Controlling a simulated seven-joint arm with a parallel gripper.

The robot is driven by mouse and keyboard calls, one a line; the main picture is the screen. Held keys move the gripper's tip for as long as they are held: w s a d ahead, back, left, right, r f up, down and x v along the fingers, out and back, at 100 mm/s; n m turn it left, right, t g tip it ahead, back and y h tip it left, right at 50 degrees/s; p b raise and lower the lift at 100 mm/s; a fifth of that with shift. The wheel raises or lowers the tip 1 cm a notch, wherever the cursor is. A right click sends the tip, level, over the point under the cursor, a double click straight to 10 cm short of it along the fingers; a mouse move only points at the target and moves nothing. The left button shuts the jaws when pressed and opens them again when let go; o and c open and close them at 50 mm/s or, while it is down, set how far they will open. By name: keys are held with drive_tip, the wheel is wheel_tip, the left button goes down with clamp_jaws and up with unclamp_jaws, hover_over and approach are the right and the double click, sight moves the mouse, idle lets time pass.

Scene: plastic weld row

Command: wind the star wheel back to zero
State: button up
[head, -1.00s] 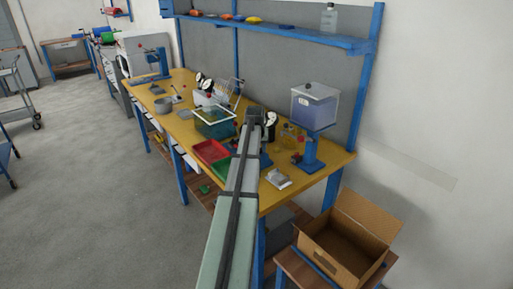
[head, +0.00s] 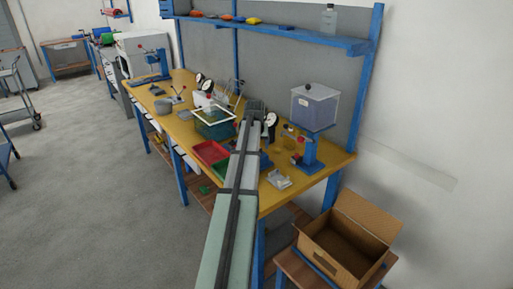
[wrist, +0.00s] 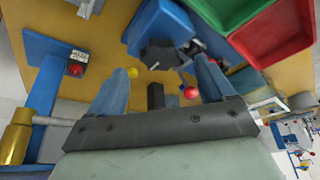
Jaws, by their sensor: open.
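A dark grey, lobed knob (wrist: 160,53), which looks like the star wheel, sits by a blue housing (wrist: 160,24) in the wrist view. My gripper (wrist: 160,76) is open, with its two blue fingers pointing towards the knob, one to each side. I see no contact; the depth gap is hard to tell. A short black block (wrist: 155,96) shows between the fingers. In the head view my gripper (head: 256,108) is above the yellow bench, and the star wheel cannot be made out there. No scale reading is legible.
A red tray (head: 210,152) and a green tray (head: 221,170) lie left of my arm. A blue stand with a clear box (head: 314,108) is to the right. A red ball (wrist: 191,92) shows near the right finger. An open cardboard box (head: 349,240) stands front right.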

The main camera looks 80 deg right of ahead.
drive_tip(key=v, duration=1)
drive_tip(key=shift+a+r, duration=0.2)
